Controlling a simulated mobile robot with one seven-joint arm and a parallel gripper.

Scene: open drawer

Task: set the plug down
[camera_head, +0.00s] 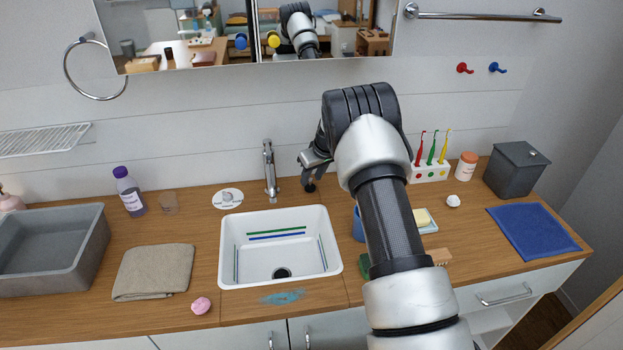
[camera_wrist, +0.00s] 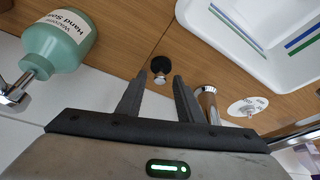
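The plug (camera_wrist: 160,66) is a small black disc with a short metal knob. In the wrist view it shows just beyond my fingertips, seemingly on the wooden counter. In the head view the plug (camera_head: 310,188) is a dark spot below my gripper (camera_head: 307,167), right of the tap and behind the sink's right corner. In the wrist view my gripper (camera_wrist: 158,82) is open, with a visible gap between each finger and the knob. The white sink (camera_head: 232,271) is in front, its drain hole dark.
The tap (camera_head: 269,165) stands close to my gripper; a labelled white disc (camera_head: 228,199) lies left of it. A green hand soap bottle (camera_wrist: 60,42) is on the other side of the plug. A toothbrush holder (camera_head: 430,172) stands farther right. Bare counter surrounds the plug.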

